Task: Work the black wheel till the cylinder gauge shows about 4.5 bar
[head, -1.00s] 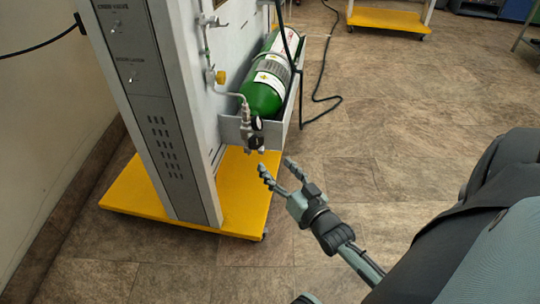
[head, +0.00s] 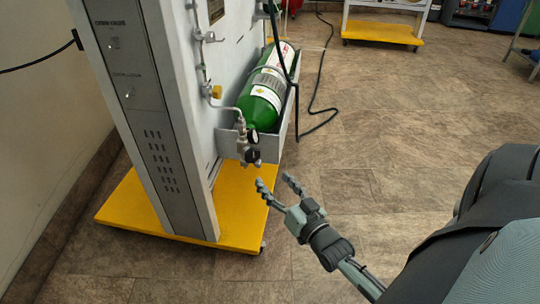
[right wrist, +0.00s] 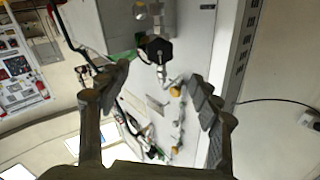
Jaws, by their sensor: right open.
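The green cylinder (head: 262,104) lies in a grey tray on the side of the trainer. At its near end are a small dark round gauge (head: 252,136) and, just below it, the black wheel (head: 253,157). The gauge reading is too small to make out. My right gripper (head: 275,182) is open and empty, just below and right of the wheel and apart from it. In the right wrist view the black wheel (right wrist: 158,49) shows beyond the gap between the two spread fingers (right wrist: 158,80). My left gripper is not in view.
The trainer's grey panel (head: 140,110) stands on a yellow wheeled base (head: 240,222). A yellow-handled valve (head: 216,92) and thin pipes run down its side. A black hose (head: 322,75) trails behind the tray. The floor to the right is clear.

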